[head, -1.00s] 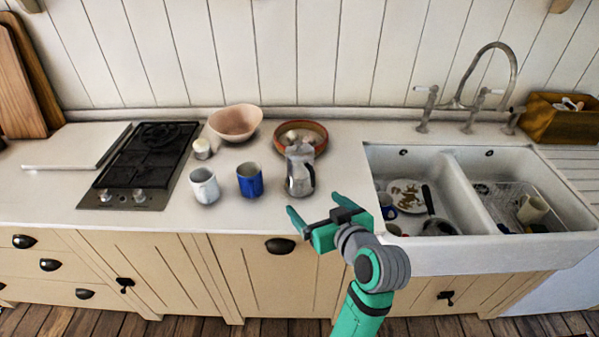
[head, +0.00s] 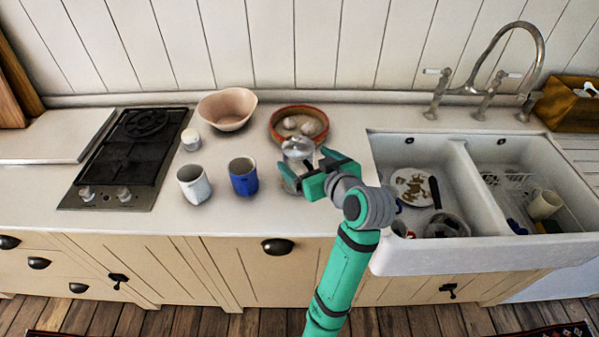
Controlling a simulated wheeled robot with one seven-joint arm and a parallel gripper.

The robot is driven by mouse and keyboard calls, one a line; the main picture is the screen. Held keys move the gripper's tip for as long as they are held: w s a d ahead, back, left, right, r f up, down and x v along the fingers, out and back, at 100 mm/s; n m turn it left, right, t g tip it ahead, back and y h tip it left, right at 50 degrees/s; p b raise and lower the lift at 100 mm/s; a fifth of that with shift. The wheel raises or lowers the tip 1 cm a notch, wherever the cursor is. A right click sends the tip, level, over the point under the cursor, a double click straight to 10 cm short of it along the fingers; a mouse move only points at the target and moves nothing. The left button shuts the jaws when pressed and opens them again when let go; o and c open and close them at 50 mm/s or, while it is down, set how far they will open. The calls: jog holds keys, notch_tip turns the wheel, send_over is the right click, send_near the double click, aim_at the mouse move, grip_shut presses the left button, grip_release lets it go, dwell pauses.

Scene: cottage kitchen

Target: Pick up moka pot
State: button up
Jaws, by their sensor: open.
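The silver moka pot (head: 298,148) stands on the white countertop, just in front of the terracotta dish and to the right of the blue mug. Its lower part is partly hidden by my gripper.
A blue mug (head: 243,177) and a white mug (head: 194,184) stand left of the pot. A terracotta dish (head: 273,126) with garlic-like bulbs sits behind it. A pink bowl (head: 227,109), a small jar (head: 191,139) and a hob (head: 131,160) lie further left. A double sink (head: 450,150) is at right.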

aim_at(299, 152)
jog(key=shift+x, duration=2.95)
jog(key=shift+w+d+r, duration=0.15)
jog(key=c, duration=2.1)
